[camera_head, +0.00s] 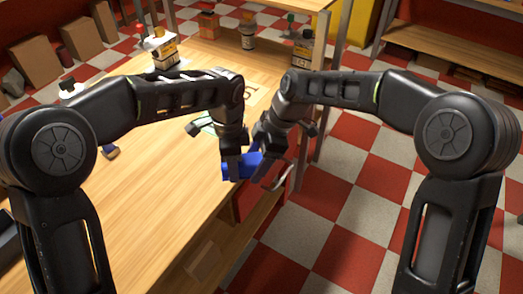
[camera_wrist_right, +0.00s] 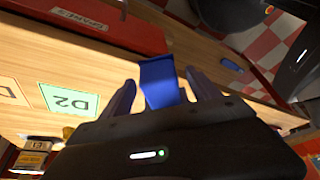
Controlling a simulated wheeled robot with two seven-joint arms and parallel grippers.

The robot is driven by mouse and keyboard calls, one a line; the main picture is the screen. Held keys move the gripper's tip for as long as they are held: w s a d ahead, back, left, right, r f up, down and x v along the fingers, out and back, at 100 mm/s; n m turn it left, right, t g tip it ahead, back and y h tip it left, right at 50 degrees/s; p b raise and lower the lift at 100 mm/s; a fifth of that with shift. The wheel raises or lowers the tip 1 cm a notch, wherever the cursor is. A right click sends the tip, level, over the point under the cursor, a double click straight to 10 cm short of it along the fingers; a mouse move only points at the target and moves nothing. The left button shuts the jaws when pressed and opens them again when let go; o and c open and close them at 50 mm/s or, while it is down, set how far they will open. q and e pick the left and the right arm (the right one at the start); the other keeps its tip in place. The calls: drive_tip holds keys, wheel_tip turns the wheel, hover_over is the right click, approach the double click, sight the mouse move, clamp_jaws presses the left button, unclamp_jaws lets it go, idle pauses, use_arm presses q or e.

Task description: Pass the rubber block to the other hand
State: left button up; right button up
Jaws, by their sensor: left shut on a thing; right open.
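The blue rubber block (camera_head: 230,171) is held near the right edge of the wooden table in the head view. My left gripper (camera_head: 241,163) is shut on it from above. My right gripper (camera_head: 268,172) is open right beside the block, at its right side. In the right wrist view the block (camera_wrist_right: 158,78) shows between the two open fingers of my right gripper (camera_wrist_right: 163,92). I cannot tell whether either finger touches it. The fingers hide part of the block in the head view.
The wooden table (camera_head: 140,215) is mostly clear at the front. Bottles (camera_head: 162,48) stand at its far side. A green D2 card (camera_wrist_right: 68,101) and a red SPARES box (camera_wrist_right: 95,22) show in the right wrist view. A small blue item (camera_head: 110,152) lies on the table.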

drive_tip(key=shift+a+f, duration=0.1)
drive_tip(key=shift+f, duration=0.1)
drive_tip(key=c, duration=1.5)
use_arm(q)
drive_tip(key=o, duration=1.5)
drive_tip(key=shift+c, duration=0.2)
use_arm(e)
drive_tip(key=shift+c, duration=0.2)
use_arm(q)
drive_tip(key=shift+r, duration=0.1)
wheel_tip(320, 180, up, 12)
